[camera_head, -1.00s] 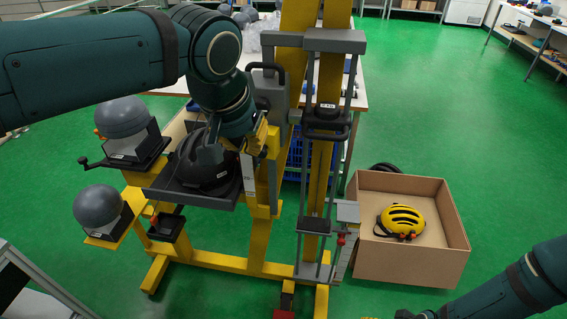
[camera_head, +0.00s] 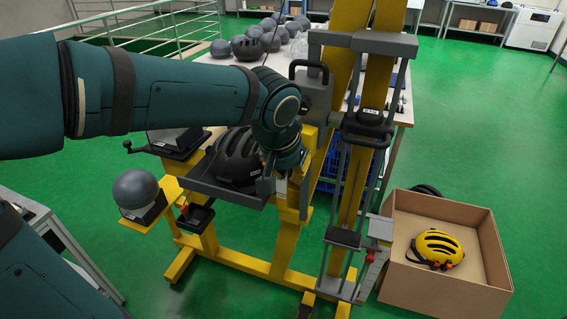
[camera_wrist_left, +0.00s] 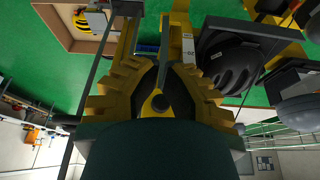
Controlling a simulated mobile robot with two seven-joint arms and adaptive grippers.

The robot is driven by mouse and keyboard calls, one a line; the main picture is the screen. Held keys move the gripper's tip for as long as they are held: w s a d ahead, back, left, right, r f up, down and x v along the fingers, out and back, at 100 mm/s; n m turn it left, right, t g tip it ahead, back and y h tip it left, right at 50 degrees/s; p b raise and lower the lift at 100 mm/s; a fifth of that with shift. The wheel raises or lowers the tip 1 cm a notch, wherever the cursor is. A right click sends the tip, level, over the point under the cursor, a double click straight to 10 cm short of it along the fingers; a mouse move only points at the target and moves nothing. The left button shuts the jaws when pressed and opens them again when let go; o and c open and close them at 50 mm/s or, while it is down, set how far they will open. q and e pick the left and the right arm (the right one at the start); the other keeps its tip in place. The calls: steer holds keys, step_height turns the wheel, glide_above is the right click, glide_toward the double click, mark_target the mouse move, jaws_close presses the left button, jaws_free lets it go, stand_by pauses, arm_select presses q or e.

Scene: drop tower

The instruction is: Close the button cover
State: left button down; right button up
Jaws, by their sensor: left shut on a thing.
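My left gripper (camera_head: 270,183) is at the yellow drop tower (camera_head: 285,222), just right of the black helmet (camera_head: 238,158) on its grey tray. In the left wrist view its ribbed yellow fingers (camera_wrist_left: 158,85) are closed around a small yellow part with a dark round spot (camera_wrist_left: 160,102). This part may be the button cover, but I cannot tell for sure. How far the cover is open or closed is hidden by my gripper and arm. My right gripper is not in view.
A grey headform (camera_head: 136,189) sits on a yellow bracket at left. A cardboard box (camera_head: 440,289) with a yellow helmet (camera_head: 437,248) stands at right on the green floor. A table (camera_head: 405,115) with grey headforms is behind the tower. The floor at far right is clear.

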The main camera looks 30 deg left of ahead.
arm_select(q)
steer(key=shift+w+a+r, duration=0.1)
steer(key=shift+w+a, duration=0.05)
steer(key=shift+w, duration=0.7)
steer(key=shift+w+a+r, duration=0.1)
steer(key=shift+w, duration=0.75)
steer(key=shift+w+d, duration=0.65)
steer(key=shift+w, duration=0.15)
steer(key=shift+a, duration=0.1)
steer(key=shift+s+a, duration=0.45)
steer(key=shift+s, duration=0.15)
steer(key=shift+f, duration=0.1)
